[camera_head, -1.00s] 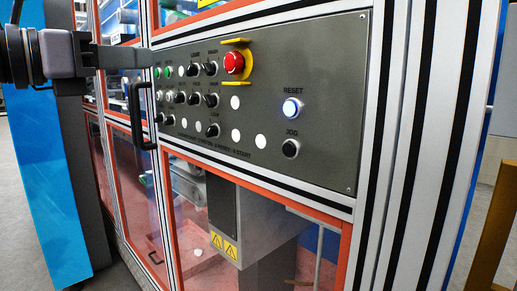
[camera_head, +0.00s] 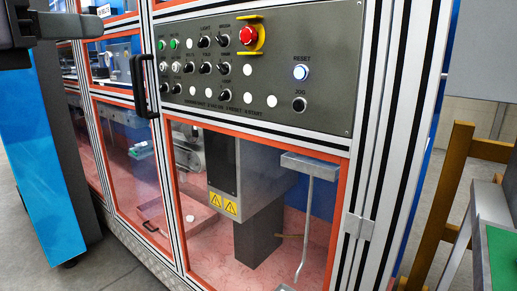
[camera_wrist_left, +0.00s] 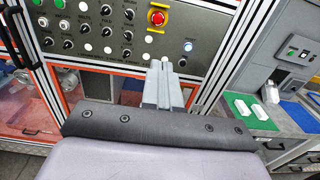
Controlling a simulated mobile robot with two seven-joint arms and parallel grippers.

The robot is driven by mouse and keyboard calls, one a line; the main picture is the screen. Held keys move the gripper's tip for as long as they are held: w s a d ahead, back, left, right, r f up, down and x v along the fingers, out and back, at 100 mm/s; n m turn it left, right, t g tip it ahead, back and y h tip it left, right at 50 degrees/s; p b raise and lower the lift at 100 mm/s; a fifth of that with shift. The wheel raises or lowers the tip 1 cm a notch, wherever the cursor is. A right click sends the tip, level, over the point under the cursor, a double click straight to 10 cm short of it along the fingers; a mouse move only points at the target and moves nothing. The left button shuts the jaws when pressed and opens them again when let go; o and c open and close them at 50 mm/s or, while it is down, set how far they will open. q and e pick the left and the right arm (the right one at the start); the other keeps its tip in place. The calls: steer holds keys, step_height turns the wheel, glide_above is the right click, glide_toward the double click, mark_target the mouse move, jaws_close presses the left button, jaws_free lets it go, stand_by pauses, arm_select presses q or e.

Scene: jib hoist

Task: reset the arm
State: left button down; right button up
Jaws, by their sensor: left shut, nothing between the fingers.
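The lit RESET button (camera_head: 301,72) glows blue-white on the right part of the dark grey control panel (camera_head: 330,40). It also shows in the left wrist view (camera_wrist_left: 187,46), just right of and beyond my fingertips. Below it is the black JOG button (camera_head: 299,104). My left gripper (camera_head: 100,25) comes in at the upper left of the head view, in front of the machine and left of the panel's buttons. In the left wrist view its fingers (camera_wrist_left: 165,66) are together and empty, pointing at the panel. They appear apart from it. My right gripper is not in view.
A red emergency stop (camera_head: 248,36) with a yellow guard sits left of RESET, with several knobs and lamps further left. A black door handle (camera_head: 143,86) sticks out left of the panel. A yellow-brown frame (camera_head: 440,200) and a green-topped bench (camera_head: 503,255) stand right.

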arm_select(q)
steer(key=w+d+f+n+g+h+p, duration=0.25)
steer(key=d+f+n+g+h, duration=0.25)
steer(key=d+f+h, duration=0.45)
steer(key=w+a+f+n+t+y+p, duration=0.1)
steer(key=a+f+n+t+y+p, duration=0.25)
steer(key=f+n+t+y, duration=1.1)
steer(key=s+a+f+n+g+y+p, duration=0.1)
steer(key=s+f+n+g, duration=0.2)
steer(key=f+n, duration=0.6)
steer(key=s+a+f+n+g+y+p, duration=0.1)
steer(key=s+a+f+n+g+p, duration=0.2)
steer(key=f+n, duration=0.6)
steer(key=s+f+n+g+y, duration=0.2)
steer(key=s+f+n+g, duration=0.2)
steer(key=s+f, duration=1.1)
steer(key=f+g, duration=0.1)
steer(key=g, duration=0.2)
steer(key=shift+d, duration=0.35)
